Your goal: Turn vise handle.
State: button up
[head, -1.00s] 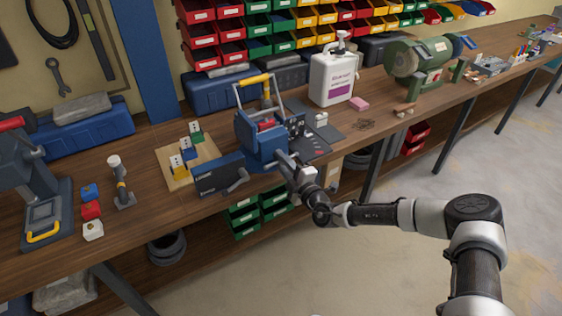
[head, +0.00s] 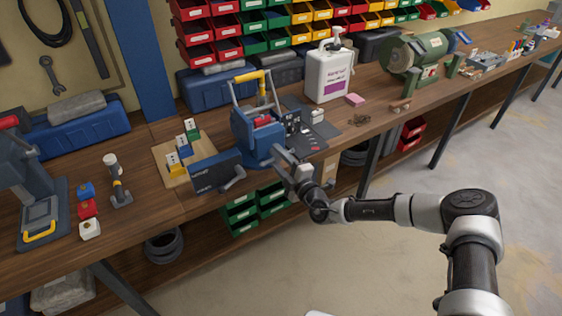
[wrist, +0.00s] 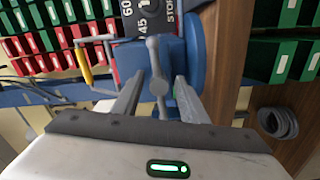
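The blue vise (head: 262,138) sits at the front edge of the wooden workbench (head: 160,205). In the wrist view its blue body (wrist: 185,58) lies just ahead of my gripper. The grey vise handle (wrist: 158,87), a bar with rounded ends, lies between my two fingers. My gripper (head: 287,163) is at the front of the vise. In the wrist view my gripper (wrist: 157,90) has its fingers apart, one on each side of the handle, with gaps visible. The arm and gripper hide part of the vise front in the head view.
A dark blue box-like block (head: 217,172) and a wooden tray (head: 172,165) with colored blocks stand left of the vise. A dark plate (head: 318,128) lies to the right. A white jug (head: 328,75) stands behind. Green bins (head: 240,212) sit below the bench.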

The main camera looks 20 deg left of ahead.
jog(key=v, duration=1.7)
jog(key=shift+d, duration=0.25)
jog(key=shift+s, duration=0.15)
